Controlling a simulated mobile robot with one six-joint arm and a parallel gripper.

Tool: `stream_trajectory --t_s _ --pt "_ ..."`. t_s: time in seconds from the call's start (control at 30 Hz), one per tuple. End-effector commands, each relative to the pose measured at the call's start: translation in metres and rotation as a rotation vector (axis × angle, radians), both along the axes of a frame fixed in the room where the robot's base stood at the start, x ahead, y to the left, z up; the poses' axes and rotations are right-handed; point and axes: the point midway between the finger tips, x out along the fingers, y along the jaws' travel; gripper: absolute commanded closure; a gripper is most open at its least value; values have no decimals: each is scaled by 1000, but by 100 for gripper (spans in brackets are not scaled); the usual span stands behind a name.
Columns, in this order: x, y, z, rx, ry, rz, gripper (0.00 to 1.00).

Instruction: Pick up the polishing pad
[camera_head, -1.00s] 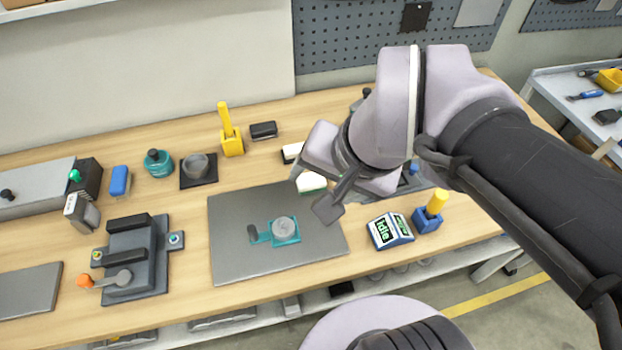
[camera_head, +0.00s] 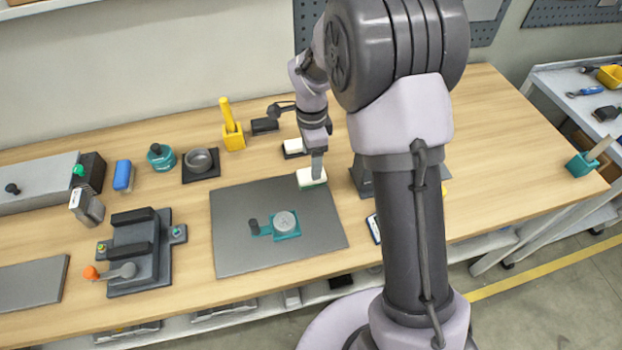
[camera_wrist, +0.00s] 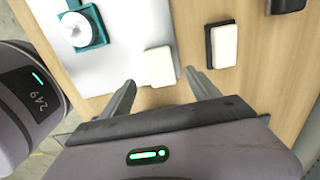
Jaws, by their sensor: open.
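A white pad with a green underside (camera_head: 311,178) lies at the upper right edge of the grey mat; it also shows in the wrist view (camera_wrist: 160,66). A second white-topped block with a black base (camera_head: 294,147) lies on the wood behind it, also in the wrist view (camera_wrist: 224,45). I cannot tell by name which is the polishing pad. My gripper (camera_wrist: 162,80) is open and empty, with its fingertips in the picture on either side of the green-based pad's near end. In the head view my gripper (camera_head: 317,168) is over that pad; its height is unclear.
The grey mat (camera_head: 235,225) bears a teal fixture with a round silver piece (camera_head: 285,223). A black block (camera_head: 265,126) and a yellow holder (camera_head: 232,138) stand behind. A grey bowl (camera_head: 199,161) is left. My arm hides part of the bench's right side.

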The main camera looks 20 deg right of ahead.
Motion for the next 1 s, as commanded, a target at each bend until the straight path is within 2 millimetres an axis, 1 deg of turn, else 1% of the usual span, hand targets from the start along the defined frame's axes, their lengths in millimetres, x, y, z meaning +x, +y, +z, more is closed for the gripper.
stream_trajectory --t_s 0.17,0.3,0.33,0.4,0.53,0.57,0.6,0.67,0.8,0.87,0.9,1.0 --pt "0 0 -20 1 1 0 29" --pt "1 0 -50 0 2 1 29" --pt "0 0 -54 0 3 1 29" --pt "1 0 -57 0 0 1 29" --pt "1 0 -55 0 -1 1 29" --pt "1 0 -55 0 -1 1 31" --pt "1 0 -55 0 0 1 39" --pt "1 0 -55 0 0 1 51" --pt "1 0 -55 0 0 1 78" --pt "1 0 -55 0 0 1 90" --pt "1 0 -55 0 0 1 94" --pt "1 0 -55 0 0 1 94"
